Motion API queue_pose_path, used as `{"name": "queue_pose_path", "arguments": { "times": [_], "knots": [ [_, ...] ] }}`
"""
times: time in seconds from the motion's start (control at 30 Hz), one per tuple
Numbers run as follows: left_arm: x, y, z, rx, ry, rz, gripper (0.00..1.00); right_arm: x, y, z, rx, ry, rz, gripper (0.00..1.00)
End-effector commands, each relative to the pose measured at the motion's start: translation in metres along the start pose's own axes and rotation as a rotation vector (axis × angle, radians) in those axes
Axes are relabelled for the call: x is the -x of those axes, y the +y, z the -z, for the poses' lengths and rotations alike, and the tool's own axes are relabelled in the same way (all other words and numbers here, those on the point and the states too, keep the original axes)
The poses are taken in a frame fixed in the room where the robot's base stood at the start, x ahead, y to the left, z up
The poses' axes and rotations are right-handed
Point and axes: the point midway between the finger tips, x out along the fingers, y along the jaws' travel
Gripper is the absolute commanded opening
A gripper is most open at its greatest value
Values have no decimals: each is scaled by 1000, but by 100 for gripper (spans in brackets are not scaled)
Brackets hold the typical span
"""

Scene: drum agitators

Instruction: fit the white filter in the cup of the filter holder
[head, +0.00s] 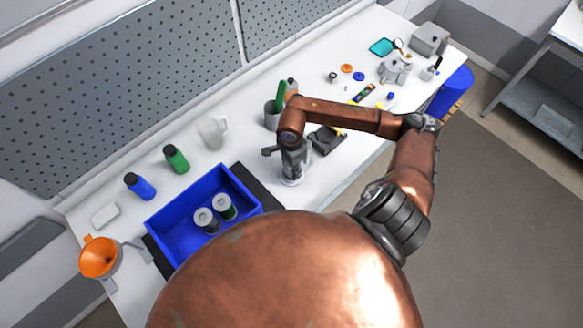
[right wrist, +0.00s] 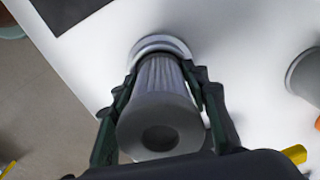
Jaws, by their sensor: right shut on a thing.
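My right gripper (head: 291,160) points down over the table, right of the blue tray. In the right wrist view its two dark green fingers stand on either side of a pale pleated filter (right wrist: 162,82) with a grey end cap, and are shut on it. A pale round rim, which looks like the filter holder (right wrist: 150,42), shows at the filter's far end. In the head view its round grey base (head: 292,182) stands on the table under the gripper. I cannot tell how deep the filter sits in the cup. My left gripper is out of view.
The blue tray (head: 165,214) holds two capped cylinders (head: 205,219). Blue and green bottles (head: 177,158), a white jug (head: 213,132) and a grey cup (head: 272,116) stand behind. An orange funnel (head: 99,257) stands far left.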

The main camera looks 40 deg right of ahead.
Motion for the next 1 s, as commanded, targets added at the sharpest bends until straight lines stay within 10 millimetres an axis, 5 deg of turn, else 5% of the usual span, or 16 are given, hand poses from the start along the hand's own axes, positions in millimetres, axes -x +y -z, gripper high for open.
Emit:
{"name": "queue_pose_path", "arguments": {
  "times": [0.2, 0.23, 0.5, 1.0],
  "knots": [
    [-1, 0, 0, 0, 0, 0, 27, -6, 3, -1, -1, 0, -6, 17],
    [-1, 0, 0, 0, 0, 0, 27, -6, 3, -1, -1, -1, -6, 44],
    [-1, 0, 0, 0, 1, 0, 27, -6, 3, -1, -1, -1, -7, 62],
    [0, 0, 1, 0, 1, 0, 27, -3, 2, 0, -1, 0, -3, 66]
  ]
}}
